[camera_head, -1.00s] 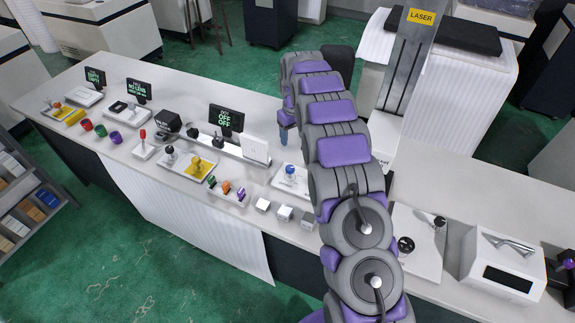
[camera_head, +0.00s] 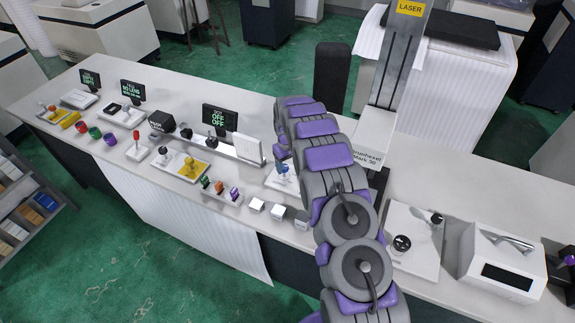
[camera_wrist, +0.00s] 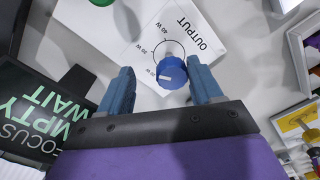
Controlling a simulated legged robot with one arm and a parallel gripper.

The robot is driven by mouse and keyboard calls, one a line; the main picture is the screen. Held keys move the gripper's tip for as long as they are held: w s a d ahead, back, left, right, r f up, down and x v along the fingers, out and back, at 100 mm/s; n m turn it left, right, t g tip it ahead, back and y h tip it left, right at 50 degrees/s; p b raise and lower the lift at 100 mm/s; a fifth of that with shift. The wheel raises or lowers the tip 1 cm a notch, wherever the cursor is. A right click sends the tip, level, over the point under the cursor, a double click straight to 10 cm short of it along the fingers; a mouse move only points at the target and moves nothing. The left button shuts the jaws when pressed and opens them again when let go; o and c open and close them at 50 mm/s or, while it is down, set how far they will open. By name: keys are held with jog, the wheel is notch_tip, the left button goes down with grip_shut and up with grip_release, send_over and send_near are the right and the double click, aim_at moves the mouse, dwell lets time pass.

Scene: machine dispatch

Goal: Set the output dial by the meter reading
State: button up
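The blue output dial (camera_wrist: 172,73) stands on a white panel (camera_wrist: 207,20) marked OUTPUT, with watt marks around a printed ring. In the head view the dial (camera_head: 283,168) is small, just below my arm's end. A black screen (camera_head: 220,119) reads OFF OFF. A white box with a dark window (camera_head: 507,278) stands at the right; no reading shows on it.
A dark screen (camera_wrist: 40,115) reading FOCUS, EMPTY, WAIT is close left of my gripper. A yellow plate (camera_wrist: 300,122) lies to its right. The laser column (camera_head: 400,60) rises behind my arm. A panel with black knobs (camera_head: 418,262) lies right of my arm.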

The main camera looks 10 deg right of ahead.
jog(key=shift+a+f, duration=0.15)
jog(key=shift+a, duration=1.05)
jog(key=shift+c, duration=1.3)
jog(key=shift+d, duration=0.75)
jog(key=c, duration=0.4)
jog(key=shift+a, duration=0.1)
jog(key=c, duration=0.4)
jog(key=shift+a, duration=0.25)
jog(key=shift+d, duration=0.15)
